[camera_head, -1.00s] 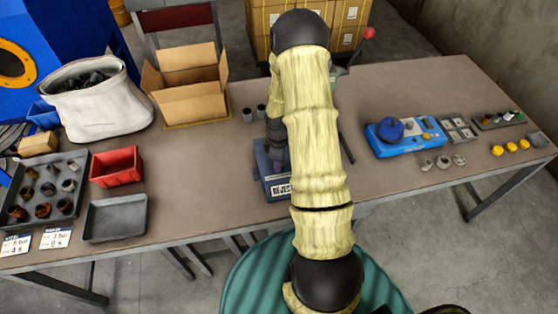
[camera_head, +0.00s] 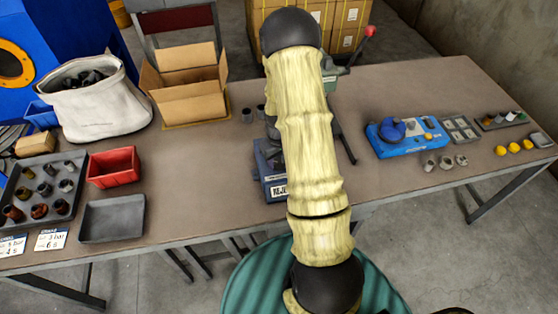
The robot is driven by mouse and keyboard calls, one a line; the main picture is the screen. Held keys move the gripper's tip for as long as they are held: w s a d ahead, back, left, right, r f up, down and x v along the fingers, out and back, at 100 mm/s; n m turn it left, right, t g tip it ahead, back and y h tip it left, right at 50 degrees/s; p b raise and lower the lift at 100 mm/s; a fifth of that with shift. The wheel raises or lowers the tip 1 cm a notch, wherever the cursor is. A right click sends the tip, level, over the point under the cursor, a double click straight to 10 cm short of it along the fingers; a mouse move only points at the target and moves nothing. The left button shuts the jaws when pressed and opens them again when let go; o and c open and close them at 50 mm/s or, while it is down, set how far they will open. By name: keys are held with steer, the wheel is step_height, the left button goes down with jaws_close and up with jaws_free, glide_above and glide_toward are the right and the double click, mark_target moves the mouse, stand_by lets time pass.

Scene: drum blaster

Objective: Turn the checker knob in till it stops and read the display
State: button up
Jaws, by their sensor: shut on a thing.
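A blue device (camera_head: 408,147) lies on the right part of the table. It carries a large round blue knob (camera_head: 391,130) and a small orange part. I cannot tell whether it is the checker, and no readable display shows. My pale-sleeved arm rises through the middle of the picture and bends at a black joint. Its far end is behind the sleeve, so my gripper's jaws and whatever they touch are hidden. A dark blue box with a white label (camera_head: 278,190) is partly covered by the arm.
A green device with a red ball-ended lever (camera_head: 369,32) stands behind the arm. An open carton (camera_head: 190,92), a white sack (camera_head: 100,112), a red bin (camera_head: 115,167) and grey trays fill the left. Yellow caps (camera_head: 514,147) lie right. The table's right front is mostly clear.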

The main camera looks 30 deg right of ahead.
mark_target(278, 162)
steer(key=shift+w+m, duration=0.15)
steer(key=shift+m, duration=1.15)
steer(key=shift+r, duration=0.1)
steer(key=o, duration=1)
step_height(278, 162, up, 17)
steer(key=shift+r+b, duration=0.15)
steer(key=shift+b, duration=0.8)
